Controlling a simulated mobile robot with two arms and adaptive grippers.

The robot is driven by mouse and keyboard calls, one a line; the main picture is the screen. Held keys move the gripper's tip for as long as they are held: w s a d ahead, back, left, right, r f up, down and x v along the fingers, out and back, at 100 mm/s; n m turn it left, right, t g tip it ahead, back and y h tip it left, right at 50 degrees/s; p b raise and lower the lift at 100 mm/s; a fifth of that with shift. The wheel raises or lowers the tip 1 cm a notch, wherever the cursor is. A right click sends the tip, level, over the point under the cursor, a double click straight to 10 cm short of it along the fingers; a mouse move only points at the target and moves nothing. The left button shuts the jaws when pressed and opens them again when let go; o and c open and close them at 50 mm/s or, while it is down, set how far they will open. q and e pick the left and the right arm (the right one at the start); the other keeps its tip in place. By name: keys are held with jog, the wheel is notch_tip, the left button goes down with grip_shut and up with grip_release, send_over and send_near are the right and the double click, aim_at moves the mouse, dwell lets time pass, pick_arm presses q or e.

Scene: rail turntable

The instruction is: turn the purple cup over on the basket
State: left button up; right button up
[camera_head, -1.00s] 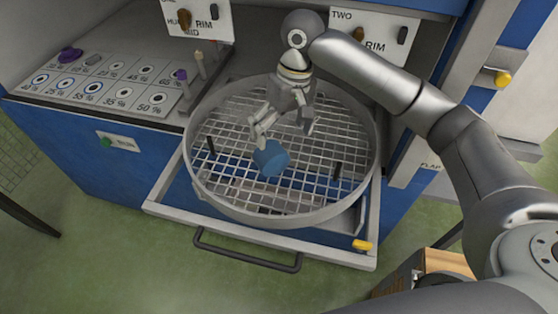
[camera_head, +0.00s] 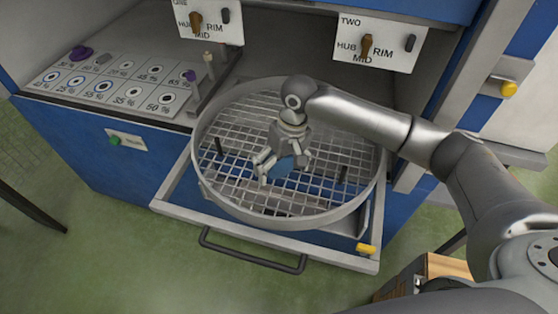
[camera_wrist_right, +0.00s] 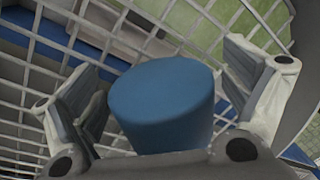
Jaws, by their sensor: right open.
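A blue cup-like object (camera_head: 281,168) stands or leans on the wire mesh of the round basket (camera_head: 285,222); no purple cup shows on the basket. In the right wrist view the blue cup (camera_wrist_right: 165,105) shows a smooth, flat blue end face and a tapering side. My right gripper (camera_head: 284,172) is over the cup from above, with its fingers apart on either side of it. In the wrist view the right gripper (camera_wrist_right: 165,105) shows gaps between the fingers and the cup. The gripper partly hides the cup in the head view. My left gripper is not in view.
The basket sits in a pulled-out drawer with a dark handle (camera_head: 252,257) and a yellow catch (camera_head: 366,248). Dark pegs (camera_head: 219,146) stand up inside the basket. A panel of marked holes (camera_head: 113,88) lies at left, with purple knobs (camera_head: 81,53) on it.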

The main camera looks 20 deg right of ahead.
jog(key=shift+c, duration=0.2)
jog(key=c, duration=1.1)
jog(key=shift+r, duration=0.1)
jog(key=shift+c, duration=0.2)
